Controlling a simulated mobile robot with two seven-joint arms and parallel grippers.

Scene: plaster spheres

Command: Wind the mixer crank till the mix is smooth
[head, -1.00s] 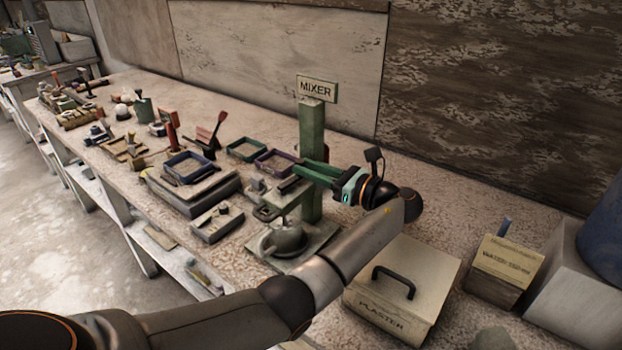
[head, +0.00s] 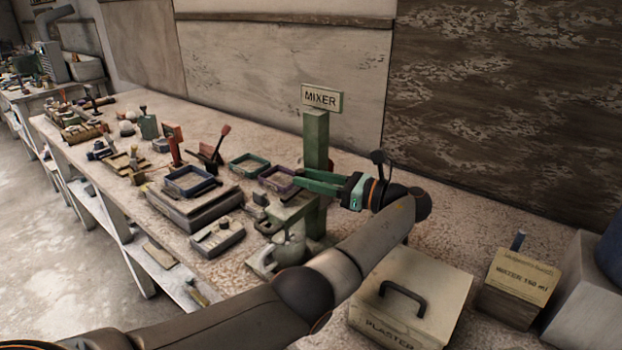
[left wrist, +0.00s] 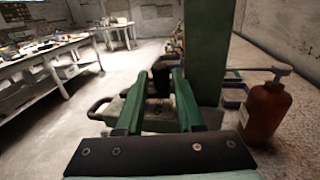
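The mixer has a green post (head: 316,150) with a sign reading MIXER (head: 322,98), and a green head juts out from the post. A grey bowl (head: 290,246) stands under the head, partly hidden by my left arm; I cannot see the mix in it. My left gripper (head: 299,181) reaches in from the right of the post at head height. In the left wrist view its two green fingers (left wrist: 162,82) stand on either side of the dark crank knob (left wrist: 164,72) and appear closed on it. My right gripper is not in view.
A plaster box (head: 415,300) with a black handle and a water box (head: 520,280) stand at the right. Trays (head: 190,182) and tools crowd the bench to the left. A brown pump bottle (left wrist: 268,112) stands beside the post in the wrist view.

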